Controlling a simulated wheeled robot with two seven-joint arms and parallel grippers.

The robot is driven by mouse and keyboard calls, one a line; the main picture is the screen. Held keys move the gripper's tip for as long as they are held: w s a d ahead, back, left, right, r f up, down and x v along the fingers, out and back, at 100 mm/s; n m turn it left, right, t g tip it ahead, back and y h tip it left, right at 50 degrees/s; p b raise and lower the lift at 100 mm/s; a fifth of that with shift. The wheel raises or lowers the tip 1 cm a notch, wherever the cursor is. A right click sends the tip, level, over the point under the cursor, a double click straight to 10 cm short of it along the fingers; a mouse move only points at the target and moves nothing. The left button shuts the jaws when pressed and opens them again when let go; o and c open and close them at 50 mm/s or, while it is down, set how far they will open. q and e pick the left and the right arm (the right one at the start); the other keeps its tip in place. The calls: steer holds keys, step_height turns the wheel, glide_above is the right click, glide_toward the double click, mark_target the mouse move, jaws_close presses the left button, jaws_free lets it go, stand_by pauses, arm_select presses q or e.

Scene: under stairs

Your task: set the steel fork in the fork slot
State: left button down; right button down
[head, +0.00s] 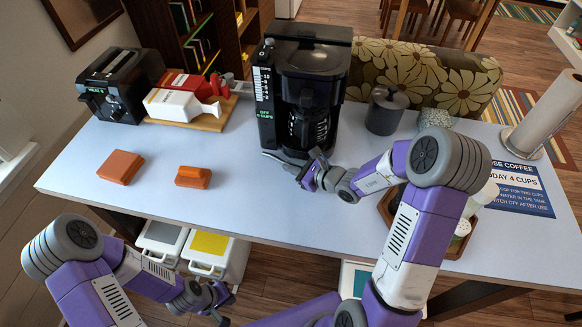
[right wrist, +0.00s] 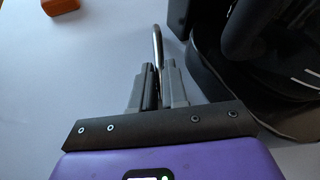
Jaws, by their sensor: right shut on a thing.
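My right gripper (head: 296,168) is low over the table, just in front of the coffee maker. It is shut on a thin, shiny metal piece, which I take to be the steel fork (right wrist: 157,45). The piece stands out beyond the fingertips (right wrist: 158,82) in the right wrist view, seen nearly edge-on; its tines cannot be made out. My left gripper (head: 222,304) hangs in front of the table, below its edge, with its fingers apart and empty. I cannot pick out the fork slot in either view.
The coffee maker (head: 312,72) stands close behind the right gripper. Two orange-brown blocks (head: 121,166) (head: 193,177) lie on the left. A toaster (head: 114,84), a board with cartons (head: 190,122), a dark canister (head: 386,110) and a wooden tray (head: 388,208) stand around. The table's front left is clear.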

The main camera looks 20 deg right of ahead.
steer(key=shift+f, duration=0.1)
steer(key=shift+f, duration=0.1)
steer(key=c, duration=1.6)
jaws_free()
steer(key=shift+f, duration=0.1)
steer(key=shift+o, duration=0.9)
